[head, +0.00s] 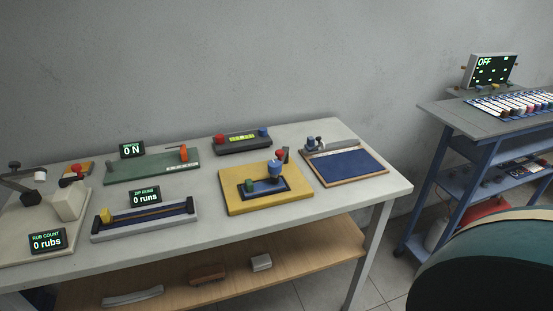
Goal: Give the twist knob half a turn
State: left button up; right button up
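No part is labelled as the twist knob, and I cannot tell which one it is. A yellow board (236,202) near the right of the grey table carries a blue knob-like part (275,167) over a dark blue tray, with a red ball-topped part (281,155) behind it. Behind the board, a dark box (240,146) with a lit green strip has a red knob (219,138) at its left end and a blue knob (263,132) at its right end. Neither of my grippers is in view.
The grey table (345,138) also holds a green board (135,172), a zip rig (150,226), a rub rig (70,204) and a blue panel (345,166). A blue cart (440,115) stands right. A large dark round object (490,265) fills the lower right.

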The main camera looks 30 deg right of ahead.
aim_at(274, 166)
jog(key=i+l, duration=0.15)
jog(key=i+z, duration=0.1)
jog(key=z, duration=0.65)
jog(key=i+z, duration=0.15)
jog(key=z, duration=0.2)
